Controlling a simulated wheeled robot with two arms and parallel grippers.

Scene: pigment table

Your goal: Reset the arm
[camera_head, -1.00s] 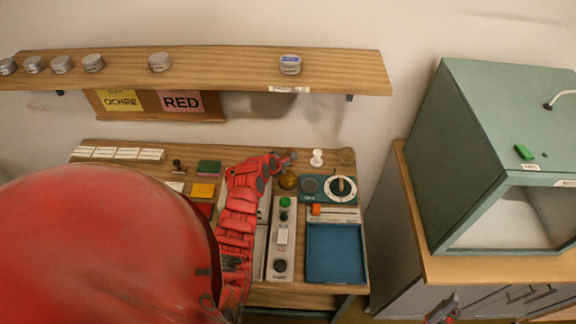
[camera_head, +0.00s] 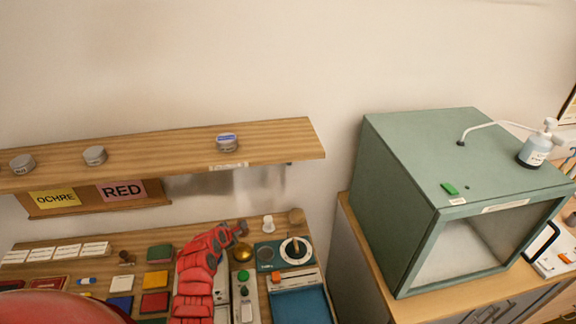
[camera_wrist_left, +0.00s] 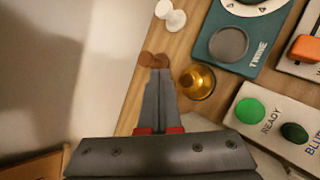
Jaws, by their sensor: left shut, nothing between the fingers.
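My left arm is red and reaches over the pigment table (camera_head: 130,240) from below in the head view. Its gripper (camera_head: 243,227) is over the back part of the table, left of the teal dial box (camera_head: 284,254). In the left wrist view the gripper (camera_wrist_left: 160,72) is shut and empty, its fingertips together. A small brown round object (camera_wrist_left: 147,59) shows right at the tips; I cannot tell if they touch it. A brass dome (camera_wrist_left: 197,82) is just right of the fingers. My right gripper is not in view.
A white spool-like piece (camera_head: 268,224) stands behind the gripper. A panel with green buttons (camera_wrist_left: 272,117) lies to the right in the wrist view. A wooden shelf (camera_head: 270,145) with tins hangs above. A green cabinet (camera_head: 400,190) stands at right.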

